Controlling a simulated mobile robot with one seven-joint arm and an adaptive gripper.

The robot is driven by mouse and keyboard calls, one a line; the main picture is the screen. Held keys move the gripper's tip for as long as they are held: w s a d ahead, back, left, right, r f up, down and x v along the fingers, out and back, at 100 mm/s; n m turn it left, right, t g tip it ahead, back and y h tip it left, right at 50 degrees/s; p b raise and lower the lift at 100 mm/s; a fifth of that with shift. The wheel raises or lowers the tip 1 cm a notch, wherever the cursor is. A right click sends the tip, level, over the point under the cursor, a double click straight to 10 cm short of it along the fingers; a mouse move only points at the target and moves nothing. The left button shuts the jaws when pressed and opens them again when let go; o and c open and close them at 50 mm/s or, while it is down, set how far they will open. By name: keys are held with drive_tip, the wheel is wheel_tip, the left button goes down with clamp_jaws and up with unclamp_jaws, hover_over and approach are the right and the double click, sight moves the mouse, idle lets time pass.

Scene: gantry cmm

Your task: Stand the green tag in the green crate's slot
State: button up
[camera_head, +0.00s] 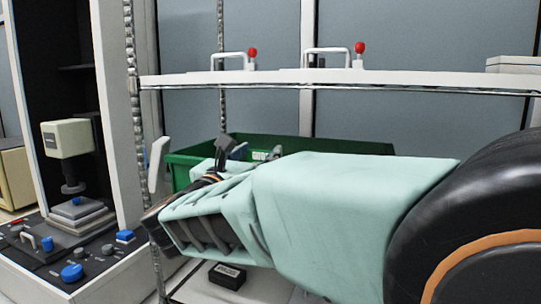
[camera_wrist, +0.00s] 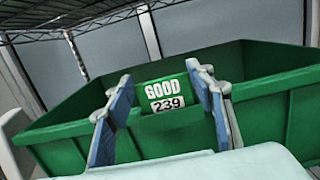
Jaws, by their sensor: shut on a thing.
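The green tag (camera_wrist: 165,93), lettered "GOOD" and "239", sits between the two blue-padded fingers of my gripper (camera_wrist: 160,76) in the wrist view. My gripper is shut on it. The tag's lettered face is towards the wrist camera, slightly tilted in the picture. The green crate (camera_wrist: 265,103) spreads behind and to both sides of the tag. In the head view the crate (camera_head: 182,170) stands on the rack, partly hidden by my arm. A small white label patch shows by its wall, but I cannot tell what carries it. The slot is not clearly visible.
A white shelf (camera_head: 400,82) with red-knobbed handles runs above the crate. A chain-like post (camera_head: 131,60) stands left of it. A machine with a blue-knobbed panel (camera_head: 72,272) is at the left. A small black box (camera_head: 227,276) lies below my arm.

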drive_tip(key=shift+f+b, duration=0.15)
drive_tip(key=shift+b, duration=0.4)
drive_tip(key=o, duration=0.9)
drive_tip(key=shift+o, duration=0.8)
drive_tip(key=shift+r+p, duration=0.4)
drive_tip(key=shift+r, duration=1.9)
